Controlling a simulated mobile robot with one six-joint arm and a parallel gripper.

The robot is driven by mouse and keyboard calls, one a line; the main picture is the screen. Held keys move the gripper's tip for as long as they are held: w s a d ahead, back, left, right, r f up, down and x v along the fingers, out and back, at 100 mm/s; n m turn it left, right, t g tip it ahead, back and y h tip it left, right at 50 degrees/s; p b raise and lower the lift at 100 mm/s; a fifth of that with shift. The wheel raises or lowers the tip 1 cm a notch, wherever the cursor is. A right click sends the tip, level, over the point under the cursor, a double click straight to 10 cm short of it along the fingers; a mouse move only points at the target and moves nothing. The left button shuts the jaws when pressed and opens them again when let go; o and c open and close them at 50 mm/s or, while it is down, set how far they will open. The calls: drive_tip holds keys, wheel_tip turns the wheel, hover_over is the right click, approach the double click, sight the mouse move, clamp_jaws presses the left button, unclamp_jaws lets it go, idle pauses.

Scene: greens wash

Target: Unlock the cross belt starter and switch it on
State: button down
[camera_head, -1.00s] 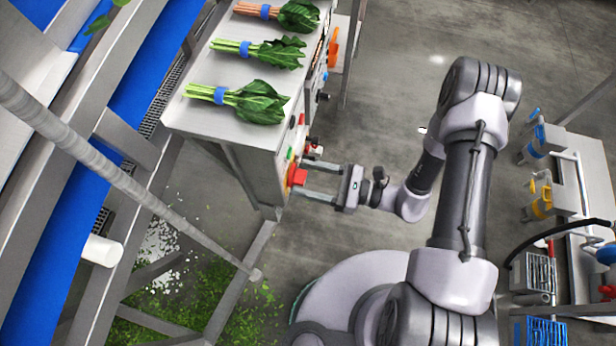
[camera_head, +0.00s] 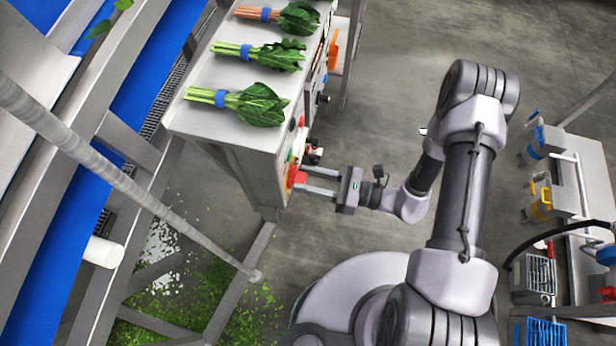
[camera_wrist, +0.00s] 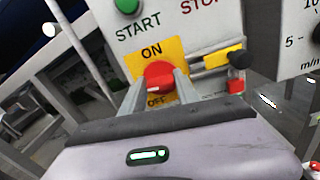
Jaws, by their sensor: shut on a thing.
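The starter panel (camera_wrist: 205,20) fills the upper middle of the wrist view, with a green START button (camera_wrist: 127,5) and the word STOP cut off at the top. Below them is a red rotary knob (camera_wrist: 158,73) on a yellow plate (camera_wrist: 145,53) marked ON above and OFF below. My gripper (camera_wrist: 160,86) is shut on the red knob, a finger on each side. In the head view my gripper (camera_head: 306,181) reaches the panel's side from the right. Right of the knob is a yellow and black latch-like part (camera_wrist: 222,57) with a red tag (camera_wrist: 236,86) below.
Several bunches of greens (camera_head: 255,103) lie on the steel cabinet top (camera_head: 205,118). A blue conveyor belt (camera_head: 60,225) runs along the left. A bench (camera_head: 590,190) with blue and yellow items stands at right.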

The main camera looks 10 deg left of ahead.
drive_tip(key=shift+w+f+m+p, duration=0.1)
drive_tip(key=shift+m+p, duration=0.55)
drive_tip(key=shift+m, duration=3.45)
drive_tip(key=shift+w+f+m+p, duration=0.1)
drive_tip(key=shift+m+p, duration=0.5)
drive_tip(key=shift+m, duration=3.5)
drive_tip(key=c, duration=0.9)
unclamp_jaws()
